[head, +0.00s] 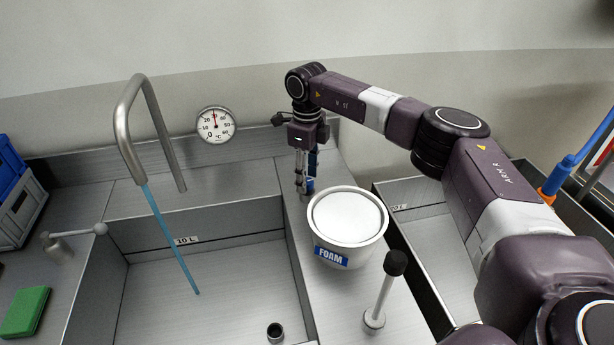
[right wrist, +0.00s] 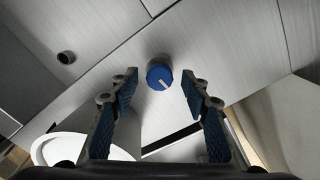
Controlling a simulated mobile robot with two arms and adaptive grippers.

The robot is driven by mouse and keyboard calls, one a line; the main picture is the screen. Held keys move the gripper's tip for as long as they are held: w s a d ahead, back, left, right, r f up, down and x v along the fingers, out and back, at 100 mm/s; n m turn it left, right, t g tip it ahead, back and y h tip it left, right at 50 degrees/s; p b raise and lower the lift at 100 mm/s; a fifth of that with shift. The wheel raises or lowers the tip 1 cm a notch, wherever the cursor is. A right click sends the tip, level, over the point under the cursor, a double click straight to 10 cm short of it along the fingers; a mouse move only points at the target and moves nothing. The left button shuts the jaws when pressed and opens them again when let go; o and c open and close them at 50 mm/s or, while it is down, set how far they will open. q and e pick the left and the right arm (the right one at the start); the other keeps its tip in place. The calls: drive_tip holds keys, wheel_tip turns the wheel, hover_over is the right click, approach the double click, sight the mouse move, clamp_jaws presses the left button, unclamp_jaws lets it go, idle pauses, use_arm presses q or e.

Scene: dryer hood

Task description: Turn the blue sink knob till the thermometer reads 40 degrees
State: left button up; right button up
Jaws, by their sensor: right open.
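The blue knob (right wrist: 160,73), a round cap with a pale line across its face, shows in the right wrist view between my right fingertips (right wrist: 160,80). The fingers stand apart with a gap on each side of it and do not grip it. In the head view my right gripper (head: 304,178) points down at the back of the sink deck, and I cannot tell the knob from the gripper's blue parts there. The round thermometer (head: 215,124) is on the back wall, its red needle pointing nearly straight up; the exact reading is too small to tell. My left gripper is out of view.
A bent metal faucet (head: 133,100) pours a blue stream into the left basin (head: 225,270). A FOAM tub (head: 350,253) stands on the deck just in front of my right gripper, with a black-topped lever (head: 385,290) nearer. A second basin (head: 425,240) lies right.

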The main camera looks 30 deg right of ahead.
wheel_tip(320, 180, up, 12)
drive_tip(key=shift+f, duration=0.15)
idle(0.7)
